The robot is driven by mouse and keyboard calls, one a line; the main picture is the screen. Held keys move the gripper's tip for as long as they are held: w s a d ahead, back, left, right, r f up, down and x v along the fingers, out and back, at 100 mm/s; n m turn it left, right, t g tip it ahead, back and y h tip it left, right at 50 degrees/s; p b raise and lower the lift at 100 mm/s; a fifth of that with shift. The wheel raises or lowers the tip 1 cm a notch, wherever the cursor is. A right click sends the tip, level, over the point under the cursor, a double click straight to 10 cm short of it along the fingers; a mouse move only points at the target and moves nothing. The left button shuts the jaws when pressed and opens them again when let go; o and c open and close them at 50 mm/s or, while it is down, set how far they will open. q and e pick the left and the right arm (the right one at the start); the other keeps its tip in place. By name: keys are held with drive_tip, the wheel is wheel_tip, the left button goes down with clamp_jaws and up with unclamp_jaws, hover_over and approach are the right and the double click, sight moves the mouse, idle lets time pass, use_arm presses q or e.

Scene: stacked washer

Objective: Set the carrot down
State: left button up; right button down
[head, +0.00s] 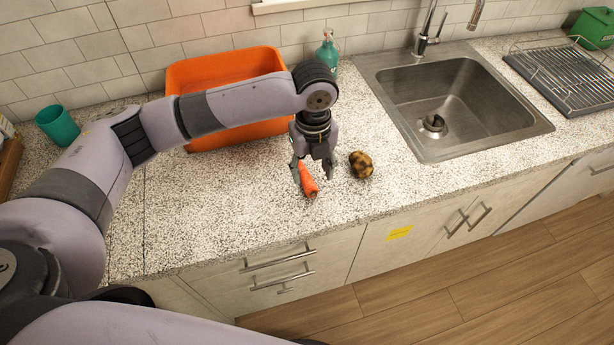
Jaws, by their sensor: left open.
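The orange carrot (308,181) lies on the speckled countertop (230,205), near the front edge. My left gripper (313,172) points down over the carrot with its fingers spread, one on each side of it. The fingers are open; whether one touches the carrot I cannot tell. The upper end of the carrot is partly hidden by the gripper. My right gripper does not show in the head view.
A brown mottled potato-like item (361,164) lies just right of the gripper. An orange bin (225,70) stands behind my left arm, with a teal bottle (328,52) beside it. A sink (450,105) and drying rack (565,75) are right. A teal cup (57,125) stands left.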

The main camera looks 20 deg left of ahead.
sight(310, 184)
use_arm(q)
drive_tip(key=shift+f, duration=0.45)
drive_tip(key=f, duration=0.1)
drive_tip(key=f+p, duration=0.1)
drive_tip(key=f, duration=0.1)
drive_tip(key=f+p, duration=0.1)
drive_tip(key=shift+a+f, duration=0.25)
drive_tip(key=shift+a, duration=0.05)
drive_tip(key=shift+w+f, duration=0.1)
drive_tip(key=shift+f, duration=0.1)
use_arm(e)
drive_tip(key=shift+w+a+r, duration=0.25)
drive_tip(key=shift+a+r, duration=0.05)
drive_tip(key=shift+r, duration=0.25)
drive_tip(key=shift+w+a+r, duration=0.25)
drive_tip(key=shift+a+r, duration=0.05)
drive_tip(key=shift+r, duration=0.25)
use_arm(q)
drive_tip(key=shift+c, duration=0.5)
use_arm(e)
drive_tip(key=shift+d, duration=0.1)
use_arm(q)
drive_tip(key=shift+c, duration=0.6)
clamp_jaws()
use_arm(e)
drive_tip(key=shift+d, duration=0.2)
